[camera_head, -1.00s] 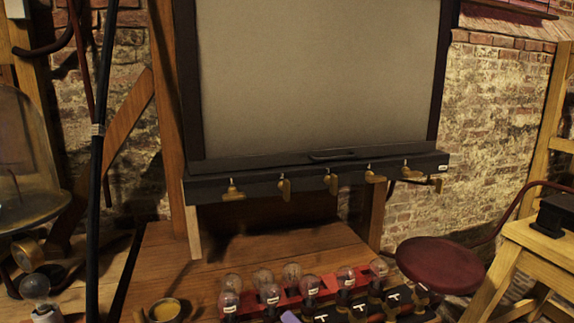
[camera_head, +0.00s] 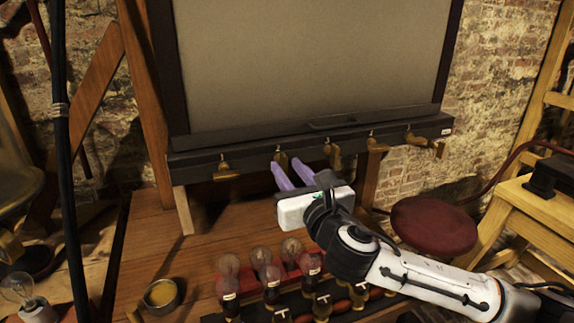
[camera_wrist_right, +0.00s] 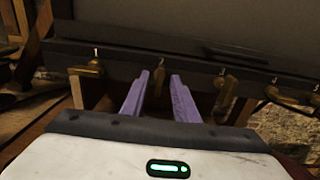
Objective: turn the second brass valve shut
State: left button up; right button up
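A row of brass valves hangs along the dark rail below the large panel. The second brass valve from the left (camera_head: 281,159) is upright. My right gripper (camera_head: 286,165) is open, its two purple fingers pointing at that valve; the valve shows between the fingertips. I cannot tell whether they touch it. In the right wrist view the fingers (camera_wrist_right: 160,76) stand apart below the rail. The first valve (camera_head: 226,171) has its handle lying sideways, and the third valve (camera_head: 332,154) has its handle hanging down. My left gripper is not in view.
The dark rail (camera_head: 200,158) runs across the panel's bottom. A brass cup (camera_head: 162,293) is at the left, and a red stool (camera_head: 433,224) is at the right.

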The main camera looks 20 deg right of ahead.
jog(key=shift+w, duration=0.6)
grip_shut()
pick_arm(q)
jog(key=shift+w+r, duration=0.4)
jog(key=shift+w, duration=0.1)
